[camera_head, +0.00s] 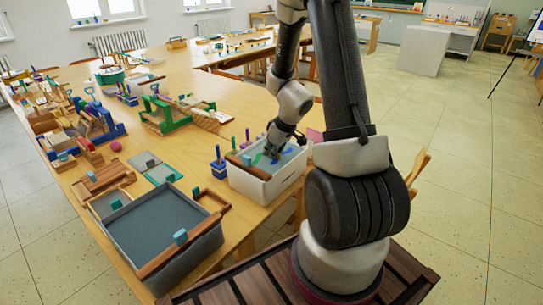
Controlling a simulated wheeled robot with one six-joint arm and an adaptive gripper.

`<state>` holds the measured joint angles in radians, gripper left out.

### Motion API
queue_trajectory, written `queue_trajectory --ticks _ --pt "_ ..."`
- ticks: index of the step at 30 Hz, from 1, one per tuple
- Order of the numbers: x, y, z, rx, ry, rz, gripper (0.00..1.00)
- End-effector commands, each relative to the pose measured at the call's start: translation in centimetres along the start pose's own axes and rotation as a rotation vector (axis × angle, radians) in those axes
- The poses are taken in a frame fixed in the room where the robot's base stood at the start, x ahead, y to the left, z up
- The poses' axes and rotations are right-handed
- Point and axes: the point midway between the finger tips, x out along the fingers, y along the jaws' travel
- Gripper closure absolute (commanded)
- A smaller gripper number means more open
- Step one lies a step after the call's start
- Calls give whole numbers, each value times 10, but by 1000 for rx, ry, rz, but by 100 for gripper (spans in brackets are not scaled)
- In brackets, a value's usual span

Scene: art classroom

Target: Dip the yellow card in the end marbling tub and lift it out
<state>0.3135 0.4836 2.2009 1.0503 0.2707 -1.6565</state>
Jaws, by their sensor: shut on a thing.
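My gripper (273,153) is low over the white marbling tub (245,184), with its fingertips at or just above the liquid. The gripper is small and dark here. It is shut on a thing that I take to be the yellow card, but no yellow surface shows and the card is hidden. The liquid (291,153) is grey with blue and green swirls. Wooden bars lie along the tub's rim. I cannot tell whether the held thing touches the liquid.
A larger grey tub (195,245) with wooden rails and dark liquid stands nearer, at the table's front end. Flat boards (146,162) with teal blocks lie left of the white tub. A blue holder (218,168) stands close beside it. Wooden racks crowd the table's left side.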

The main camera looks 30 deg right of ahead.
Motion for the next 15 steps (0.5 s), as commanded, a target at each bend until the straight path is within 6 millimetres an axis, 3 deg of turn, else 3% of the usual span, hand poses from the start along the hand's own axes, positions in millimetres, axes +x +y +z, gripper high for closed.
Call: queue_trajectory --ticks 15 --pt "-27 0 -11 -1 0 -1 100"
